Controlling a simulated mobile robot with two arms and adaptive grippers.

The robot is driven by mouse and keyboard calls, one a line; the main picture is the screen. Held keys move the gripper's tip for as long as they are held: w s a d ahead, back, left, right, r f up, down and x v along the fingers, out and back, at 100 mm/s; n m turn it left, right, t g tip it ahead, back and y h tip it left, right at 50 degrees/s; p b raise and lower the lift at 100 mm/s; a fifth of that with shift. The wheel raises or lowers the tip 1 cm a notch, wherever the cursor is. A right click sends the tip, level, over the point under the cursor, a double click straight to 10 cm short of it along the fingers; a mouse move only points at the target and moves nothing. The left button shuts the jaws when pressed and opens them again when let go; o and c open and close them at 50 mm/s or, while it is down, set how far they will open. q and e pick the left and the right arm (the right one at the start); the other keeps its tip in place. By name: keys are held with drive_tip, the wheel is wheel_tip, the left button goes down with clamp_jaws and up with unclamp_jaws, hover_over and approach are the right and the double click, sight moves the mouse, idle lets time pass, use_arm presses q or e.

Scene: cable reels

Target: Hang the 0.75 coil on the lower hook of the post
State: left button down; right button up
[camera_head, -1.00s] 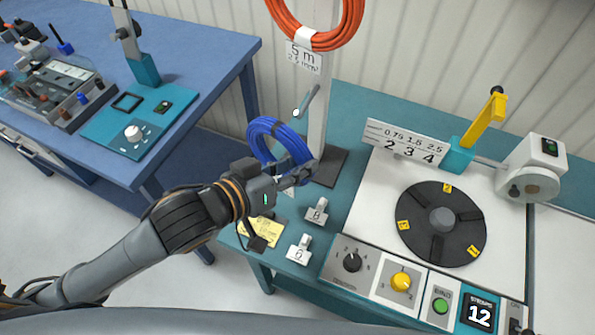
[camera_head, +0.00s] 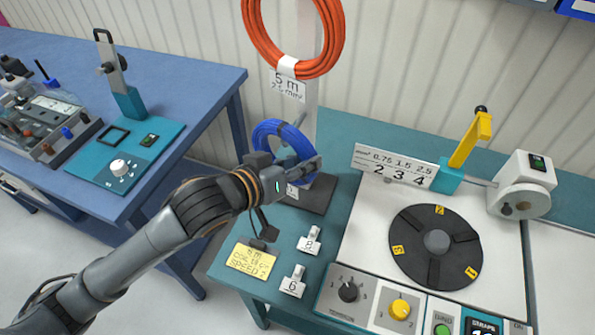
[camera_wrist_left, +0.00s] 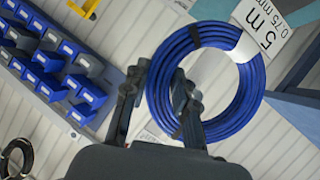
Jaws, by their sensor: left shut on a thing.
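The blue coil (camera_head: 268,130) is held upright in front of the post (camera_head: 306,105). It also shows in the left wrist view (camera_wrist_left: 250,95) with a white tag (camera_wrist_left: 268,25) reading 5 m, 0.75 mm. My left gripper (camera_head: 308,165) is shut on the coil's lower rim; in the wrist view its fingers (camera_wrist_left: 160,100) straddle the ring's left side. The post's lower hook is mostly hidden behind the coil, and I cannot tell whether the coil is around it. An orange coil (camera_head: 335,45) hangs higher on the post, tagged 5 m, 2.5. My right gripper is out of view.
A winding machine with a dark round plate (camera_head: 435,245) and a yellow lever (camera_head: 468,140) stands right of the post. Small numbered blocks (camera_head: 309,241) and a yellow note (camera_head: 252,262) lie at the front left of the teal table. A blue table (camera_head: 200,85) stands at left.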

use_arm(q)
drive_tip(key=shift+w+d+f+b, duration=0.2)
drive_tip(key=shift+w+f+b, duration=0.25)
drive_tip(key=shift+w, duration=0.2)
drive_tip(key=shift+w+d+f+b, duration=0.25)
drive_tip(key=shift+w+f+b, duration=0.15)
drive_tip(key=shift+w, duration=0.3)
drive_tip(key=shift+w+d+f+b, duration=0.2)
drive_tip(key=shift+w+f+b, duration=0.25)
drive_tip(key=shift+w, duration=0.2)
drive_tip(key=shift+c, duration=1.7)
unclamp_jaws()
drive_tip(key=shift+f, duration=0.15)
drive_tip(key=shift+s, duration=0.15)
